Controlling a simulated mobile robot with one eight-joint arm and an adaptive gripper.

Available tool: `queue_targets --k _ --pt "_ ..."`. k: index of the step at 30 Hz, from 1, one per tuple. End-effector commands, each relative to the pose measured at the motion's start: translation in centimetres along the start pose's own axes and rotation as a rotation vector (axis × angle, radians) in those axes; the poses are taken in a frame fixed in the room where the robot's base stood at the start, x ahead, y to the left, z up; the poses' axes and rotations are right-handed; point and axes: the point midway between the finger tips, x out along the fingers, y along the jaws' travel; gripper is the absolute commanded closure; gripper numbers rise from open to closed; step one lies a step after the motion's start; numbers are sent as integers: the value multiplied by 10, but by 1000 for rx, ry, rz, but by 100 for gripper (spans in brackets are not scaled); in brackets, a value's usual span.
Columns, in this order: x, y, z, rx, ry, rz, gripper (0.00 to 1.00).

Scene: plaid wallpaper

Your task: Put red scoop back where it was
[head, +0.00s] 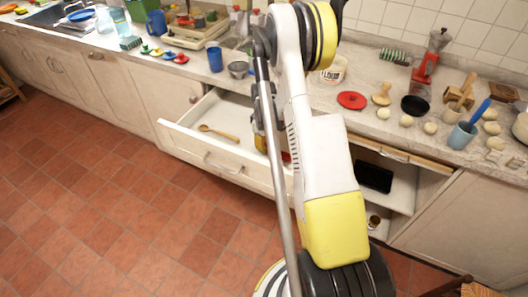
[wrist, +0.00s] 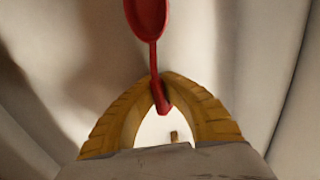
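In the wrist view my gripper (wrist: 160,88) has its two yellow fingers closed together at the tips around the handle of a red scoop (wrist: 147,18). The scoop's bowl extends beyond the fingertips to the top edge of the picture. In the head view, a yellow part of my gripper (head: 259,140) shows over the right part of an open drawer (head: 185,127), mostly hidden by my arm. A small red patch (head: 286,157) shows beside my arm there; I cannot tell if it is the scoop. A wooden spoon (head: 218,132) lies in the drawer.
Small coloured items, including a red one (head: 181,58), lie on the counter near a blue cup (head: 215,58). A red lid (head: 352,100), black bowl (head: 414,105) and pale round items stand at right. An open compartment below holds a black object (head: 374,177). The tiled floor at left is clear.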

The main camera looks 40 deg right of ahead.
Motion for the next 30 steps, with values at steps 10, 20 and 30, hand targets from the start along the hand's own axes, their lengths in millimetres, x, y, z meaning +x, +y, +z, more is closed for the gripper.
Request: queue_targets --k 10,20,30 --pt "9 0 0 0 0 0 100" --pt "10 0 0 0 0 0 73" --pt "-23 0 0 0 0 0 73"
